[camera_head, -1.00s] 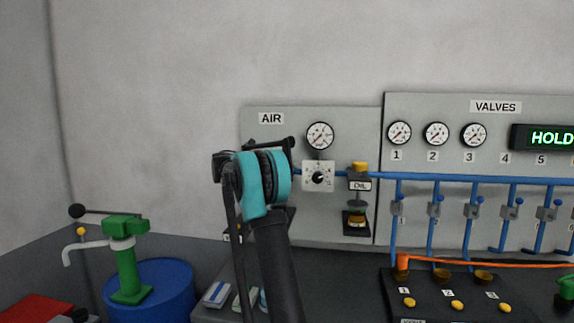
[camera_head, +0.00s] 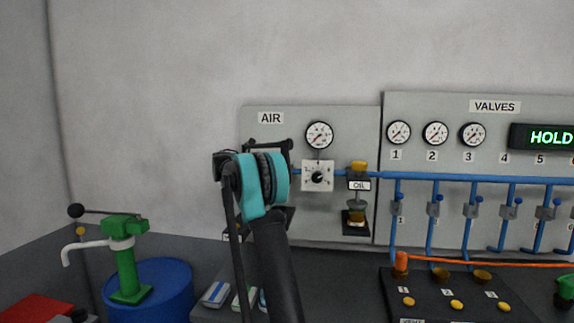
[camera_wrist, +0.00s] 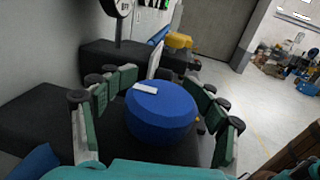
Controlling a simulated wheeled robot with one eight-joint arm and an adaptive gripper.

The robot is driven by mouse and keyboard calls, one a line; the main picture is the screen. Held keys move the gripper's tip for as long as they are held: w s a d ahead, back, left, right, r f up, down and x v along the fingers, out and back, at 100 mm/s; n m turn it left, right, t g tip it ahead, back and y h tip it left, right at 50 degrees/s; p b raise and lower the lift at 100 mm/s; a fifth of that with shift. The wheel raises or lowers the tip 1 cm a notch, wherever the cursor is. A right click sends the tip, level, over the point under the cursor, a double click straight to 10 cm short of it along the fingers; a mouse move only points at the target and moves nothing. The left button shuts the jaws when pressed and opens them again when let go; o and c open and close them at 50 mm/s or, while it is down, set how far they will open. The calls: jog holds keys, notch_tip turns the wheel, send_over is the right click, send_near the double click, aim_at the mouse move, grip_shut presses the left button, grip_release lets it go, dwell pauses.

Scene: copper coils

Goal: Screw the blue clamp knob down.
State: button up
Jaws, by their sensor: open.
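The blue clamp knob (camera_wrist: 163,112) is a large round, many-sided knob with a white mark near its far edge, in the middle of the wrist view. My gripper (camera_wrist: 158,90) is open around it, with one green-padded finger on the left and the other on the right. A gap shows on each side of the knob, wider on the left, and I see no finger pressing on it. The knob's base and what it clamps are hidden. In the head view I cannot make out the knob or the fingers; my arm blocks part of the bench.
In the wrist view, a dark block (camera_wrist: 100,52) and a yellow part (camera_wrist: 180,41) lie beyond the knob. In the head view, a blue drum (camera_head: 165,288) with a green pump (camera_head: 128,262) stands left, and a black box with yellow buttons (camera_head: 440,300) stands right.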

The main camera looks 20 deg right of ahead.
jog(key=shift+r, duration=0.1)
notch_tip(320, 180, up, 10)
dwell(0.6)
dwell(0.4)
